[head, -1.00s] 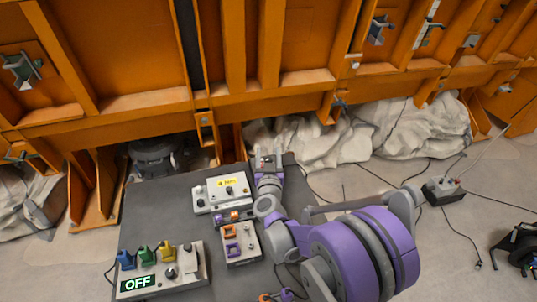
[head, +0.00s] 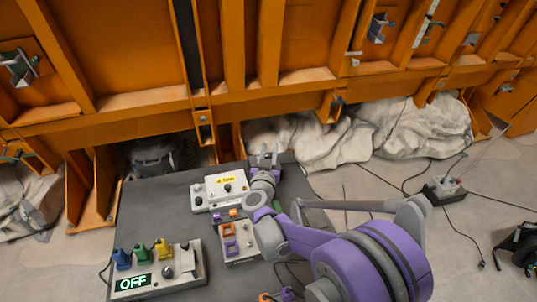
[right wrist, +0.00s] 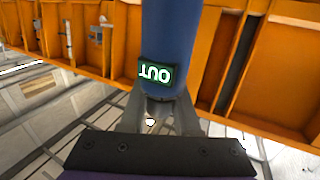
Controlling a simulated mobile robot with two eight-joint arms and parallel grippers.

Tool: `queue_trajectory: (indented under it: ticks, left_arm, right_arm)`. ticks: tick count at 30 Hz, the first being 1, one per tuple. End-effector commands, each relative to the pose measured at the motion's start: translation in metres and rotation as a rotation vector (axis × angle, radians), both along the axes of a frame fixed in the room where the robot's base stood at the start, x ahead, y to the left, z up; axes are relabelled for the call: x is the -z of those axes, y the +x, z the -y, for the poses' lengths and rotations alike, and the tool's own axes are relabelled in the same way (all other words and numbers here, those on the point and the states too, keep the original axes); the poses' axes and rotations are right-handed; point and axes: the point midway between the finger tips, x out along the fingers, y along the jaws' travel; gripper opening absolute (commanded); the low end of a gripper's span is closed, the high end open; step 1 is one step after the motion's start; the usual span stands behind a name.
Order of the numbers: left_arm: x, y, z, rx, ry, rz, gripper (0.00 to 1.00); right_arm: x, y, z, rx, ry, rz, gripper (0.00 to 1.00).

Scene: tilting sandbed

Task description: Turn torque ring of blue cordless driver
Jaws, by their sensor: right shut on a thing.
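In the right wrist view a blue cylindrical body, which I take for the blue cordless driver (right wrist: 171,30), stands large in the middle. It bears a dark green panel with OUT upside down. A grey collar (right wrist: 160,105) shows at its lower end; whether this is the torque ring I cannot tell. My right gripper (right wrist: 160,98) has its fingers on either side of that end and is shut on it. In the head view my right gripper (head: 264,152) is at the table's far right corner; I cannot make out the driver there. My left gripper is not in view.
The dark table (head: 150,212) carries a white control box (head: 222,189), a box with orange and purple parts (head: 238,246), and an OFF panel (head: 158,276) with blue, green and yellow parts. Orange steelwork (head: 150,104) and pale sheeting (head: 410,135) stand behind. Cables lie on the floor.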

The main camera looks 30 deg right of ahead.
Motion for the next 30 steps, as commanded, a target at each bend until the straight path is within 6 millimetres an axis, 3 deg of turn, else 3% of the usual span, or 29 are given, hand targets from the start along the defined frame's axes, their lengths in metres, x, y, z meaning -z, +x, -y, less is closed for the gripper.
queue_trajectory:
  ticks: [7,8,12,23,30]
  left_arm:
    - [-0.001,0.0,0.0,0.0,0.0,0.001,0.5]
    - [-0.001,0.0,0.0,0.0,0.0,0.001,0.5]
    - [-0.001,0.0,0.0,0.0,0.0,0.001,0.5]
    - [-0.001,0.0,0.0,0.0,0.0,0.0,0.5]
    - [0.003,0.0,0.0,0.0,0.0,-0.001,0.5]
  right_arm:
    - [-0.001,0.0,0.0,0.001,0.002,0.0,0.0]
    - [-0.001,0.0,0.0,0.001,0.002,0.001,0.35]
    - [-0.001,0.0,0.0,0.0,0.001,0.001,0.6]
    - [-0.001,-0.003,-0.002,0.0,0.001,0.001,0.61]
    - [0.0,-0.034,-0.027,-0.003,0.001,0.0,0.61]
